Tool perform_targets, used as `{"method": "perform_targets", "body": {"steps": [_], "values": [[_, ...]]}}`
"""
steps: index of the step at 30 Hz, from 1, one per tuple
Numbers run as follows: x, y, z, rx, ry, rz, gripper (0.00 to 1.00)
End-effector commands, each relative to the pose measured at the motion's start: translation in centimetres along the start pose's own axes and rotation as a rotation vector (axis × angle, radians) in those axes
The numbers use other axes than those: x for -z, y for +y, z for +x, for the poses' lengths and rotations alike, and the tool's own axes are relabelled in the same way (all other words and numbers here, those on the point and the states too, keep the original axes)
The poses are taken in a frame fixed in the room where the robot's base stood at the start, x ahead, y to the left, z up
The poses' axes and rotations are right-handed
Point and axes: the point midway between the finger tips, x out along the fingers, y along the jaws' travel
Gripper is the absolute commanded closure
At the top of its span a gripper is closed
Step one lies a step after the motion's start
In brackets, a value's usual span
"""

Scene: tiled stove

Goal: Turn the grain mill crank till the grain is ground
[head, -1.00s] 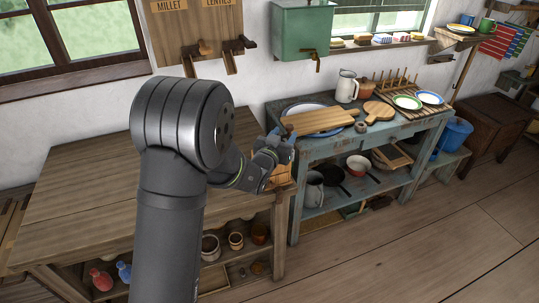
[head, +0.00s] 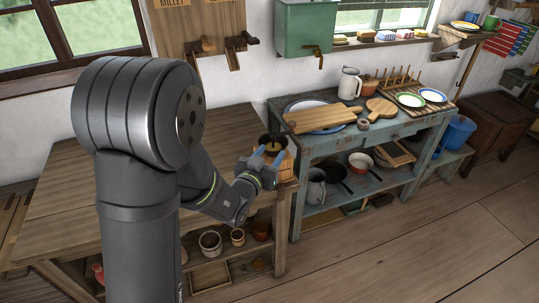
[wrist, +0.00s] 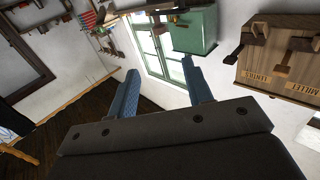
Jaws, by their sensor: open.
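The grain mill, a wooden box (head: 286,169) with a dark hopper (head: 272,141) on top, stands at the right end of the wooden bench. Something yellowish shows inside the hopper. A small brown knob (head: 291,128), perhaps the crank's handle, shows just behind the hopper; the rest of the crank cannot be made out. My gripper (head: 269,156) is open, its blue fingers in front of the mill and covering part of it. I cannot tell whether they touch it. In the wrist view my open gripper (wrist: 160,68) has nothing between its fingers, and the mill is not seen.
The wooden bench (head: 60,185) is mostly bare, with pots and jars on its shelf. A blue table (head: 300,150) to the right holds a cutting board (head: 318,118), plates and a white jug (head: 349,84). A green tank (head: 305,30) and wooden dispensers hang on the wall.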

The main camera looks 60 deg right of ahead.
Motion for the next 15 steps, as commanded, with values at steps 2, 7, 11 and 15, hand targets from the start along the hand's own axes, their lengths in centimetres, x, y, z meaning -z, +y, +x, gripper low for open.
{"method": "perform_targets", "body": {"steps": [2,7,11,15], "values": [[0.4,0.1,0.0,0.003,0.001,0.000,0.54],[0.3,0.1,0.8,0.003,0.001,0.001,0.54],[0.3,0.1,2.7,0.002,0.000,0.001,0.54],[0.3,0.1,5.7,0.002,0.000,0.001,0.54]]}}
